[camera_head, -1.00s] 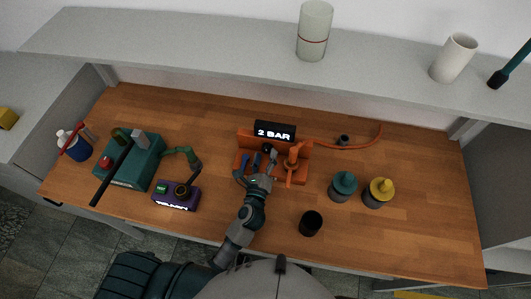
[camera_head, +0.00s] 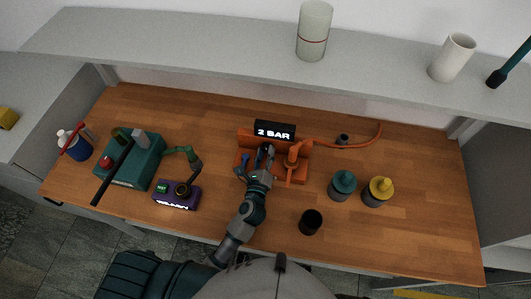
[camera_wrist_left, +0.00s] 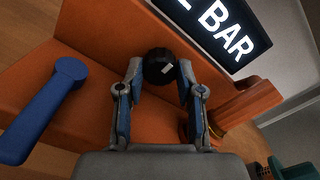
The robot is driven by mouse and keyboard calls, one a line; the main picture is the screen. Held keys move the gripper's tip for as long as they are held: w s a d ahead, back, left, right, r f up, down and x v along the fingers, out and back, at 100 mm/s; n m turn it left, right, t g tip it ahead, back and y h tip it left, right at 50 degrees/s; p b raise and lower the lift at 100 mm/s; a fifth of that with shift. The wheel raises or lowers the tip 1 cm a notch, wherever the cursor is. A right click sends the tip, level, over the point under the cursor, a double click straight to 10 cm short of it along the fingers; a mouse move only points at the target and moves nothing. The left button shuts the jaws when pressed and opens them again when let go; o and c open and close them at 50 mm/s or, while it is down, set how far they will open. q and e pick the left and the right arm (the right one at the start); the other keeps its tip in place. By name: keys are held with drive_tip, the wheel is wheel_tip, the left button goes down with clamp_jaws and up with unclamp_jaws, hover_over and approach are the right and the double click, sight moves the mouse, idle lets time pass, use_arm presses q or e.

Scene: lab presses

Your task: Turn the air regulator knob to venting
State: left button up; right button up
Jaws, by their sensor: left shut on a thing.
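The air regulator knob (camera_wrist_left: 159,67) is a black round knob with a white mark, on the orange press station. In the left wrist view it sits between the two fingers of my left gripper (camera_wrist_left: 158,85), which is shut on it. In the head view my left gripper (camera_head: 263,160) reaches onto the orange station (camera_head: 305,168) and mostly hides the knob. A black display (camera_head: 275,131) reading "2 BAR" stands just behind the knob. The white mark points up and to the right in the wrist view. My right gripper is not in view.
A blue lever (camera_wrist_left: 45,110) lies left of my fingers. An orange clamp (camera_head: 293,160) stands right of the gripper. A black cup (camera_head: 311,222), a teal-lidded jar (camera_head: 342,185) and a yellow-lidded jar (camera_head: 378,191) stand further right. A teal machine (camera_head: 137,165) and a purple device (camera_head: 176,195) stand left.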

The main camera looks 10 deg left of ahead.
use_arm(q)
drive_tip(key=m+p, duration=0.2)
drive_tip(key=shift+r+m, duration=0.15)
drive_tip(key=shift+m, duration=0.15)
drive_tip(key=shift+m+p, duration=0.4)
drive_tip(key=shift+p, duration=0.1)
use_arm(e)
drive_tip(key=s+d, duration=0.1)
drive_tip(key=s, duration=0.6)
use_arm(q)
drive_tip(key=m+p, duration=0.2)
drive_tip(key=m, duration=0.1)
drive_tip(key=shift+m+p, duration=0.4)
drive_tip(key=m+p, duration=0.2)
drive_tip(key=m, duration=0.1)
drive_tip(key=m+p, duration=0.2)
drive_tip(key=m, duration=0.2)
drive_tip(key=shift+d+p, duration=0.1)
drive_tip(key=shift+p, duration=0.2)
drive_tip(key=shift+m+p, duration=0.8)
drive_tip(key=shift+m, duration=0.8)
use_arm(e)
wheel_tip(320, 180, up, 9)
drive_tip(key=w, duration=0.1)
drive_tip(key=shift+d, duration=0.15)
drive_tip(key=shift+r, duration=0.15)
use_arm(q)
drive_tip(key=shift+f, duration=0.2)
